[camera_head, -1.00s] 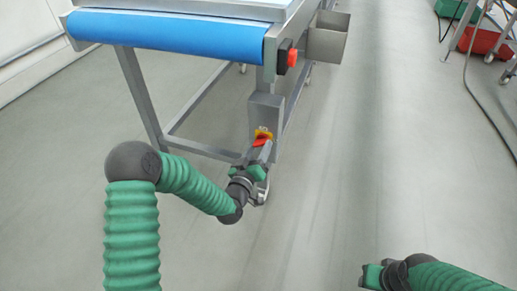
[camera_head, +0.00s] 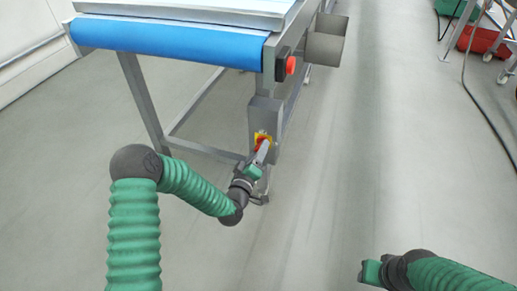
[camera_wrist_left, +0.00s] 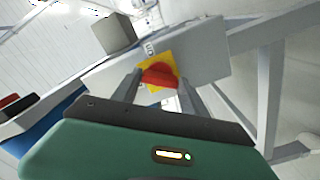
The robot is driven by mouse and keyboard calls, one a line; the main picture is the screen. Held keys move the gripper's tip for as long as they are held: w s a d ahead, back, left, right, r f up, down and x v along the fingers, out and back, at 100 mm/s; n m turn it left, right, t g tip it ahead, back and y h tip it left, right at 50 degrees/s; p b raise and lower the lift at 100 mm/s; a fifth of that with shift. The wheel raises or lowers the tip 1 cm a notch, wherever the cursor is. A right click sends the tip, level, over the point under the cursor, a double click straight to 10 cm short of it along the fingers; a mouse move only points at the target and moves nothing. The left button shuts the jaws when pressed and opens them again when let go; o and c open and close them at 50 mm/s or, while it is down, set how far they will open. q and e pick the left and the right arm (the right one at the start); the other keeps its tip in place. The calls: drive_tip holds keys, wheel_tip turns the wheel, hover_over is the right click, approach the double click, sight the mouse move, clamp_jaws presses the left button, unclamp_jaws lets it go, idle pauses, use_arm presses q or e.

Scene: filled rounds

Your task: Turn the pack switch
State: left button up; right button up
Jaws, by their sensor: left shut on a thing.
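The pack switch is a red knob (camera_wrist_left: 160,73) on a yellow plate (camera_wrist_left: 142,76), fixed to a grey box (camera_head: 265,112) on the conveyor's leg. In the head view the red knob (camera_head: 262,142) is partly covered by my left gripper (camera_head: 263,151). My left gripper is shut on the knob; in the left wrist view its two fingers (camera_wrist_left: 160,88) stand on either side of it. My right gripper (camera_head: 368,272) is at the lower right, away from the conveyor; its jaws do not show clearly.
The conveyor has a blue belt (camera_head: 165,42) and a metal frame above the switch. A red push button (camera_head: 291,65) and a grey bin (camera_head: 325,48) are on its right side. Red and green crates stand far right.

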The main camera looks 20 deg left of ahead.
use_arm(q)
drive_tip(key=shift+a+f+n, duration=0.15)
drive_tip(key=shift+n, duration=0.45)
drive_tip(key=o, duration=1.4)
drive_tip(key=s+p, duration=0.2)
drive_tip(key=s, duration=0.3)
drive_tip(key=s+p, duration=0.2)
drive_tip(key=s, duration=0.4)
drive_tip(key=s+p, duration=0.2)
drive_tip(key=s, duration=0.4)
drive_tip(key=shift+a, duration=0.3)
